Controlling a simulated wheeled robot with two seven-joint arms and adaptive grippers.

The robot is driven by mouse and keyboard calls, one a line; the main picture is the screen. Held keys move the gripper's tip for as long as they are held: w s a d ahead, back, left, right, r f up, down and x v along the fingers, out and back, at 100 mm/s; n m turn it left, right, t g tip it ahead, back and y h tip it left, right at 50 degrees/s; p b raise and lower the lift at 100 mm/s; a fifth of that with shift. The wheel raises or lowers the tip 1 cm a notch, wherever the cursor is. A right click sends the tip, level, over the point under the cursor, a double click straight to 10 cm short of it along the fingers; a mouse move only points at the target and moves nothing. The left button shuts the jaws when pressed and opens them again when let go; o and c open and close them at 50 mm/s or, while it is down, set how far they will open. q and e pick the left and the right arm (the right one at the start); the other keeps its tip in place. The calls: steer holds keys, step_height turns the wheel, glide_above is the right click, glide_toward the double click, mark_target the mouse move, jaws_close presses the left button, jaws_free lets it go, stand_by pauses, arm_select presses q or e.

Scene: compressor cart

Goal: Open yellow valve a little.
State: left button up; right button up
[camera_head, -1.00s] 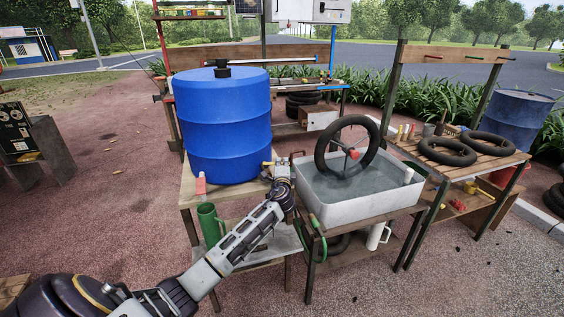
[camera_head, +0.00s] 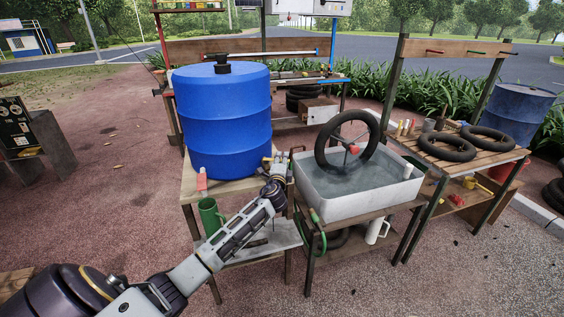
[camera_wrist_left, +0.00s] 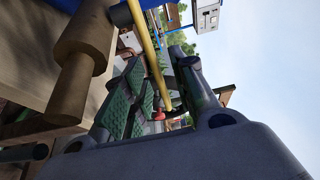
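The yellow valve (camera_head: 267,160) is low on the front right of the blue barrel (camera_head: 222,120), mostly hidden by my left gripper in the head view. In the left wrist view its long yellow lever (camera_wrist_left: 148,45) runs down between my fingers. A brown cylindrical spout (camera_wrist_left: 82,65) is left of it. My left gripper (camera_head: 275,168) is at the valve. In the wrist view its green-padded fingers (camera_wrist_left: 165,95) stand apart on both sides of the lever, with a gap; firm contact cannot be told. My right gripper is out of view.
The barrel stands on a wooden stand (camera_head: 190,183) with a green jug (camera_head: 210,217) below. A white water tub (camera_head: 350,203) with an upright tyre (camera_head: 346,143) is close right of my gripper. Open paving (camera_head: 100,190) lies to the left.

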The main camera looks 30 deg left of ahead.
arm_select(q)
steer(key=shift+s+d, duration=0.1)
steer(key=shift+s, duration=0.05)
steer(key=v, duration=1.1)
steer(key=shift+s, duration=0.3)
stand_by(0.4)
steer(key=shift+d, duration=0.1)
